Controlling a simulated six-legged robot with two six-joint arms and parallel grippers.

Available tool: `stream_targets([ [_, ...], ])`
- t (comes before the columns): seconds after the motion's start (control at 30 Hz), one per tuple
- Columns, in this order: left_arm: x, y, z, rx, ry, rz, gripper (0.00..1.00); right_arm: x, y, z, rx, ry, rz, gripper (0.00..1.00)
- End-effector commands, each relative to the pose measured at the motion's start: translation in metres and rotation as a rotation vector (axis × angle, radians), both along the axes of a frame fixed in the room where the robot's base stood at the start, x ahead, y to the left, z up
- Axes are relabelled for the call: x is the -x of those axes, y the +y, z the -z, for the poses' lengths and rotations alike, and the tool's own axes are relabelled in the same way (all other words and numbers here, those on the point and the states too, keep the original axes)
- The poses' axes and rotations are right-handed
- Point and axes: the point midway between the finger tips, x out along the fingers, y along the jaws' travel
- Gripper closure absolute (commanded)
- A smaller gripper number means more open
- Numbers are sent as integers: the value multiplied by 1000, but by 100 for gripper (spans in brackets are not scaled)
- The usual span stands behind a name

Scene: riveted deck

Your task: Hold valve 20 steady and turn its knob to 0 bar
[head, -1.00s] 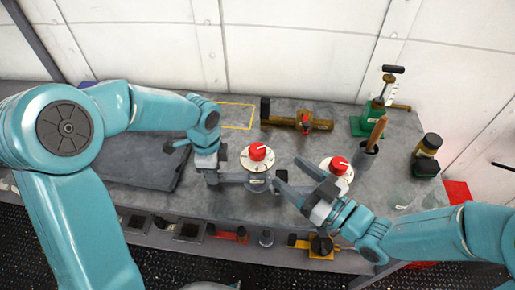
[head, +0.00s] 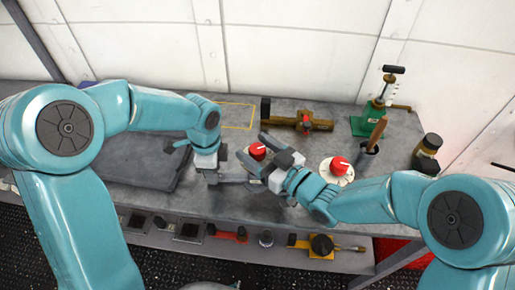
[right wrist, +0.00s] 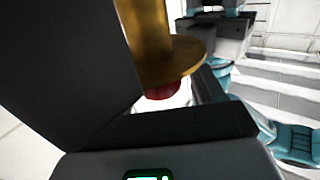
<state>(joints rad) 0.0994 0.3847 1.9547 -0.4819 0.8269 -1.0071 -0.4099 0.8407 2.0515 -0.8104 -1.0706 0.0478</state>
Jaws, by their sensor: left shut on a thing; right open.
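Two valves with red knobs and white dials stand on the grey bench; their numbers are unreadable. The left valve's red knob (head: 257,151) has a pale pointer mark; its dial is mostly hidden by my right gripper. My left gripper (head: 211,174) is shut on the left side of this valve's body. My right gripper (head: 251,146) is open, its fingers on either side of the knob in the head view; contact cannot be told. In the right wrist view a red part (right wrist: 162,91) shows below a brass flange (right wrist: 180,62). The other valve's red knob (head: 340,165) is right of my right gripper.
A brass fitting (head: 300,122) lies behind the valves. A green-based pump (head: 370,125), a cup with a handle in it (head: 368,150) and a dark-capped brass part (head: 427,150) stand at the right. A yellow outline (head: 237,116) marks clear bench.

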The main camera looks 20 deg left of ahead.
Motion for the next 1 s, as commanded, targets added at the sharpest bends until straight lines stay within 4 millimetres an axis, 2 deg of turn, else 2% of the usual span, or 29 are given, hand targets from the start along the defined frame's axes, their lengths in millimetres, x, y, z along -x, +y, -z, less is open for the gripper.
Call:
stream_targets([
  [0.1, 0, -1, 0, 2, -2, 0, 100, 0, 0, 0, 0, 0, 0, 32],
  [0.17, 0, -1, 0, 2, -2, 0, 100, 0, 0, 0, 0, 0, 0, 52],
  [0.2, 0, -1, 0, 2, -2, 0, 100, 0, 0, 0, 0, 0, 0, 65],
  [0.27, 0, -1, 0, 2, -2, 0, 100, 0, 0, 0, 0, 0, 0, 82],
  [0.47, 0, -1, 0, 2, -2, 0, 100, 1, 1, 0, -3, 1, 19, 82],
  [1.0, 0, -1, 0, 1, 1, 1, 100, 2, 2, 0, -1, -3, 393, 82],
])
